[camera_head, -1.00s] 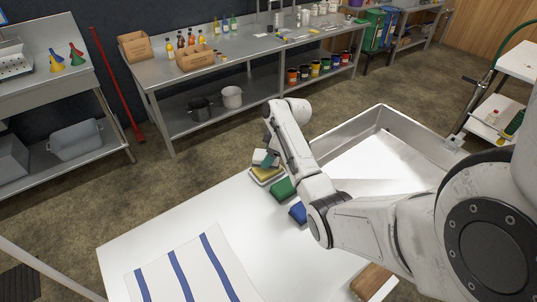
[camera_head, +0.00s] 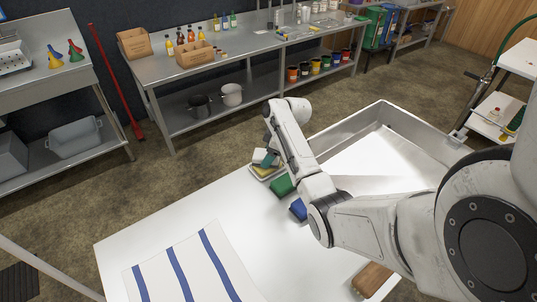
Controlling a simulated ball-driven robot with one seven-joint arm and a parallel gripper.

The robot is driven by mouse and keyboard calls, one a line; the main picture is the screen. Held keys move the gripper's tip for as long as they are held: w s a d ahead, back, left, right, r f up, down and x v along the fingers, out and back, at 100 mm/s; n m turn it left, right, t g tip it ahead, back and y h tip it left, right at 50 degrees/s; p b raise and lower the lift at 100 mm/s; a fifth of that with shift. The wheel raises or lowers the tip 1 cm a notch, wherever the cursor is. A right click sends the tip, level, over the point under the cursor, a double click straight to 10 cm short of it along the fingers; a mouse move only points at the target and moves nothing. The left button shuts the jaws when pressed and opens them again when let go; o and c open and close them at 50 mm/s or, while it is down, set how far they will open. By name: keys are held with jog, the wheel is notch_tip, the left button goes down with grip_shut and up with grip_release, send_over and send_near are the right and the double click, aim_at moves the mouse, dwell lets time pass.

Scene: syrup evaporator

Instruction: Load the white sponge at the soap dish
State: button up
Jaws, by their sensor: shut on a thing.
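The white sponge (camera_head: 259,155) shows at the tip of my arm, near the far edge of the white counter. My gripper (camera_head: 268,158) is shut on it, though the arm partly hides the grip. Just below is the soap dish (camera_head: 264,177), a pale shallow dish at the counter edge. A yellow sponge (camera_head: 262,169) shows in the dish under the white one. Whether the white sponge touches the yellow one cannot be told.
A green sponge (camera_head: 282,186) and a blue sponge (camera_head: 299,209) lie right beside the dish, close to my arm. A metal evaporator pan (camera_head: 411,123) stands to the right. A striped towel (camera_head: 190,265) and wooden block (camera_head: 372,279) lie nearer. The counter's left middle is clear.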

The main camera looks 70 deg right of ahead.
jog(key=shift+f, duration=0.55)
dwell(1.4)
jog(key=shift+r, duration=0.1)
jog(key=shift+r+p, duration=2.8)
jog(key=shift+r, duration=0.7)
